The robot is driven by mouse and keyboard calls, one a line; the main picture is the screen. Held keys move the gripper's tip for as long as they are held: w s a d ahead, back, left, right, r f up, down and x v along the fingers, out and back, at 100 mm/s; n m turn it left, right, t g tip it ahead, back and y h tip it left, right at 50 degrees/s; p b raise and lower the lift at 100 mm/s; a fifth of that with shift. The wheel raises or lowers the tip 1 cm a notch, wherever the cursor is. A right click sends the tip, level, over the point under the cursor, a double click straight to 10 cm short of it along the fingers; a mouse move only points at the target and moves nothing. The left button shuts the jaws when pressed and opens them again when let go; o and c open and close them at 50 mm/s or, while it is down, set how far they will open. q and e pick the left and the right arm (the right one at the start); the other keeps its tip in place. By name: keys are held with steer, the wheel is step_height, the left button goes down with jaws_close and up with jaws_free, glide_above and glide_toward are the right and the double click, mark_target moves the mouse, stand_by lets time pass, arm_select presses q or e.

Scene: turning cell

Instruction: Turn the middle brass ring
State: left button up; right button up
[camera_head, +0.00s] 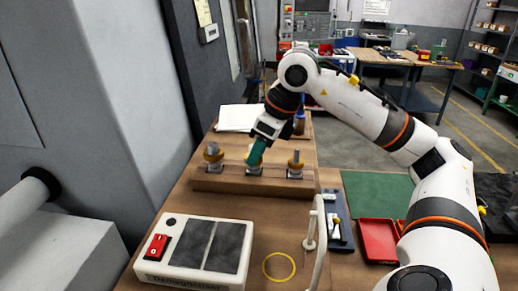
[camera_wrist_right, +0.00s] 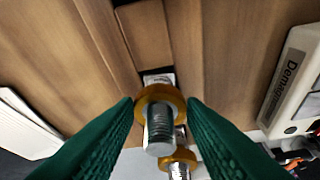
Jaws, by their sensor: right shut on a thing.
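A wooden block (camera_head: 230,184) on the bench carries three upright threaded studs, with brass rings on them. The left brass ring (camera_head: 213,156) and the right brass ring (camera_head: 296,163) stand free of my gripper. My right gripper (camera_head: 254,164) reaches down over the middle stud, its green fingers hiding most of that ring. In the right wrist view the middle brass ring (camera_wrist_right: 160,98) sits around its stud (camera_wrist_right: 159,130), between the two fingertips of my right gripper (camera_wrist_right: 161,103), which is shut on it. Another brass ring (camera_wrist_right: 180,158) shows below. My left gripper is not in view.
A white demagnetiser (camera_head: 195,252) with a red switch stands at the front left. A yellow ring (camera_head: 279,266) lies beside it. A red tray (camera_head: 378,240) and a green mat (camera_head: 375,195) are to the right. White paper (camera_head: 240,117) lies behind the block.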

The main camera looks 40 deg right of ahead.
steer(key=shift+r, duration=0.1)
steer(key=o, duration=1)
steer(key=p+v, duration=0.1)
steer(key=v, duration=1.1)
steer(key=shift+w, duration=0.1)
